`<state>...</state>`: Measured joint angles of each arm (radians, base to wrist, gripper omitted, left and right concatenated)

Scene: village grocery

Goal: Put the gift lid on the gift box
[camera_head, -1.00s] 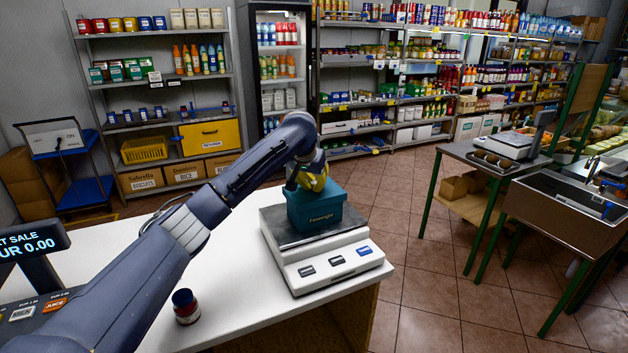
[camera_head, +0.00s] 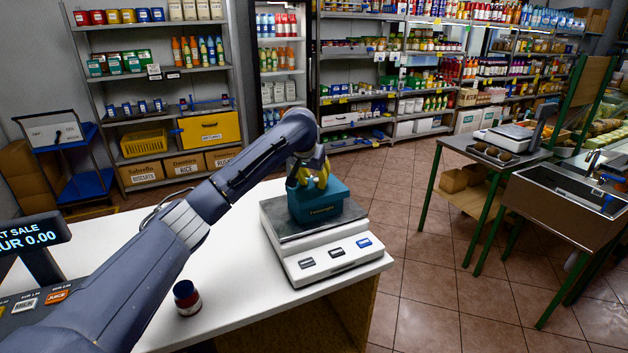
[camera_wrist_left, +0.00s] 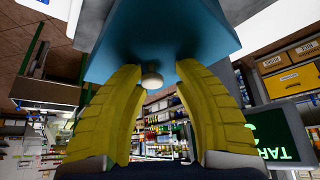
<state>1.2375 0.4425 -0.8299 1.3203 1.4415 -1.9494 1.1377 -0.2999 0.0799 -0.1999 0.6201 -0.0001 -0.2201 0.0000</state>
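The teal gift box (camera_head: 318,212) stands upright on the scale's dark plate. The teal gift lid (camera_head: 337,189) rests on top of it, and from this view I cannot tell whether its rim is fully seated. My left gripper (camera_head: 310,178) is over the lid with its yellow fingers spread. In the left wrist view the fingers (camera_wrist_left: 160,72) stand on either side of the lid's pale round knob (camera_wrist_left: 151,78), with a visible gap on the right of it. The lid's top face (camera_wrist_left: 160,32) fills the upper part there. My right gripper is not in view.
The white scale (camera_head: 335,258) stands at the right end of the white counter (camera_head: 235,290). A small dark jar with a red band (camera_head: 187,297) stands near the counter's front edge. A till display (camera_head: 32,238) is at the left. The counter's middle is clear.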

